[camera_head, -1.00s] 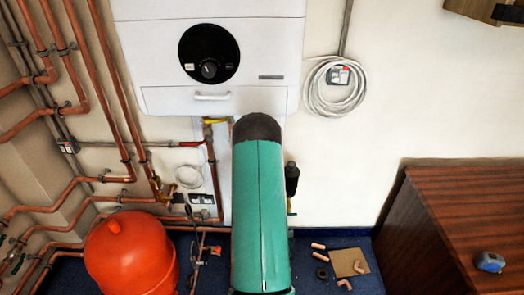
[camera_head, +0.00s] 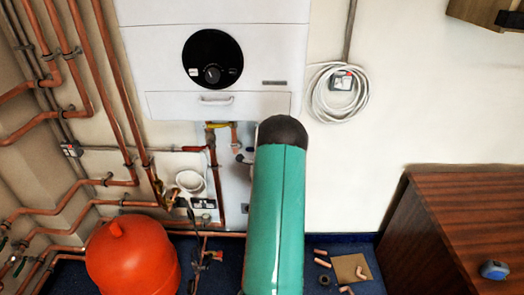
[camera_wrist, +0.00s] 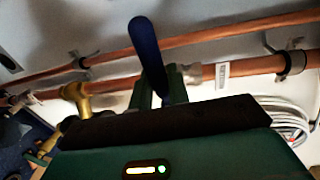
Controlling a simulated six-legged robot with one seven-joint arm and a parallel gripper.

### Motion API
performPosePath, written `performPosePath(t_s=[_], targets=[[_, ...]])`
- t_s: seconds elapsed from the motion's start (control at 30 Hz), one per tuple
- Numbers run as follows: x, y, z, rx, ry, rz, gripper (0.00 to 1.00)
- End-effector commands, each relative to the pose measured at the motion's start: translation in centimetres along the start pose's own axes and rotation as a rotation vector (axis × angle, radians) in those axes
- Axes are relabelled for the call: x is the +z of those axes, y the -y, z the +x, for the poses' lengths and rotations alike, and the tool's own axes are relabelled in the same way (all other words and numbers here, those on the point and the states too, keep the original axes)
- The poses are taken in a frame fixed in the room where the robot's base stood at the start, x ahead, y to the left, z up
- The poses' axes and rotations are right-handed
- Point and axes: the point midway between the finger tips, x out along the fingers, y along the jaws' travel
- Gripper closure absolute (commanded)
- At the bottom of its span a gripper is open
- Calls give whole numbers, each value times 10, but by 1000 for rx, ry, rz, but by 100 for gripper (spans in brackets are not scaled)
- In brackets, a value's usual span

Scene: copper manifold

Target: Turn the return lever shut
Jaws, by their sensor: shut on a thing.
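A blue lever (camera_wrist: 148,45) stands up between the green fingers of my gripper (camera_wrist: 160,90) in the wrist view. My gripper is shut on it near its lower end. The lever leans slightly to the left, across the copper pipes behind it. Its pivot and valve body are hidden by my gripper. A yellow lever (camera_head: 217,125) and a red lever (camera_head: 195,149) show left of the arm, under the boiler.
The white boiler (camera_head: 213,65) hangs above. Copper pipes (camera_wrist: 120,53) run close behind my gripper, one with a white label (camera_wrist: 222,69). A brass fitting (camera_wrist: 78,98) is to the left. An orange tank (camera_head: 133,262) and wooden cabinet (camera_head: 440,235) flank the floor area.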

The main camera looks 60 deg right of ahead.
Motion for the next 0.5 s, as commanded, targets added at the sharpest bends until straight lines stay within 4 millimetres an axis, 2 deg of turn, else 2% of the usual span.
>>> performPosePath(t_s=[0.23, 0.27, 0.33, 0.5], targets=[[2, 3, 0, -5, 2, 4, 100], [2, 3, 0, -6, 2, 4, 79], [2, 3, 0, -6, 2, 3, 65], [1, 2, 0, -4, 1, 2, 64]])
